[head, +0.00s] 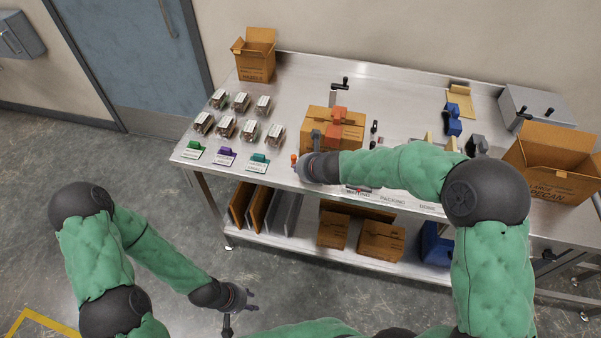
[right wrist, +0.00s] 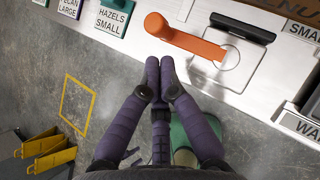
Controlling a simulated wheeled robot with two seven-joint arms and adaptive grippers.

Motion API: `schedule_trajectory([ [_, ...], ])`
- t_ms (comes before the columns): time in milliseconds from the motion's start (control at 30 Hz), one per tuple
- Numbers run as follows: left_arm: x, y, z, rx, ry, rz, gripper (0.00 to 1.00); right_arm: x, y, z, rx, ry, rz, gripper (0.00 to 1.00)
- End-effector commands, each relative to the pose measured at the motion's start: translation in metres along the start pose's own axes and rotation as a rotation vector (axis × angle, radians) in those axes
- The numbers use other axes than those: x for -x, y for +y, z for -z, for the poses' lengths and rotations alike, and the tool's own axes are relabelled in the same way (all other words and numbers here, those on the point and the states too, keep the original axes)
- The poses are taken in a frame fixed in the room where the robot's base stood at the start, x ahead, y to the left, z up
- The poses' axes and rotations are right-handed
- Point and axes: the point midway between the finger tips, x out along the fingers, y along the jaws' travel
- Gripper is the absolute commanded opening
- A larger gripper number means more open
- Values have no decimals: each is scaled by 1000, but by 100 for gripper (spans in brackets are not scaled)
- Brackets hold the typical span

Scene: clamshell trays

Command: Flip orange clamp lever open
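The orange clamp lever (right wrist: 185,38) lies at the table's front edge in the right wrist view. Its rounded knob is at the left end, and its arm runs right onto a pale plate with a dark handle. In the head view only a small orange part (head: 294,159) shows beside my right wrist. My right gripper (right wrist: 160,70) has its purple fingertips together, just below the lever's knob with nothing visible between them; I cannot tell whether they touch it. My left gripper (head: 252,300) hangs low over the floor, fingers apart and empty.
Label cards, including a teal HAZELS SMALL card (right wrist: 110,15), stand left of the lever. Several clear clamshell packs (head: 226,127) sit behind them. A cardboard box (head: 320,122) with orange parts stands behind my right wrist. A large open carton (head: 552,185) is at right.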

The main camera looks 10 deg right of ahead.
Motion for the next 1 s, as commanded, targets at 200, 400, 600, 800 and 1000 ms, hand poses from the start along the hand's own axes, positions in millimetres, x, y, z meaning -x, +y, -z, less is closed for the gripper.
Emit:
schedule_trajectory([
  [200,-12,-4,0,0,0,0,37,-4,1,-3,-111,-3,109,0],
  [400,-17,-6,1,0,0,0,37,-6,-1,-6,-129,0,125,0],
  [600,-21,-7,1,0,0,0,37,-8,-1,-7,-128,1,124,0],
  [800,-22,-8,1,0,0,0,37,-8,-2,-9,-128,0,124,0],
  [1000,-22,-8,1,0,0,0,37,-8,-2,-9,-128,0,123,0],
])
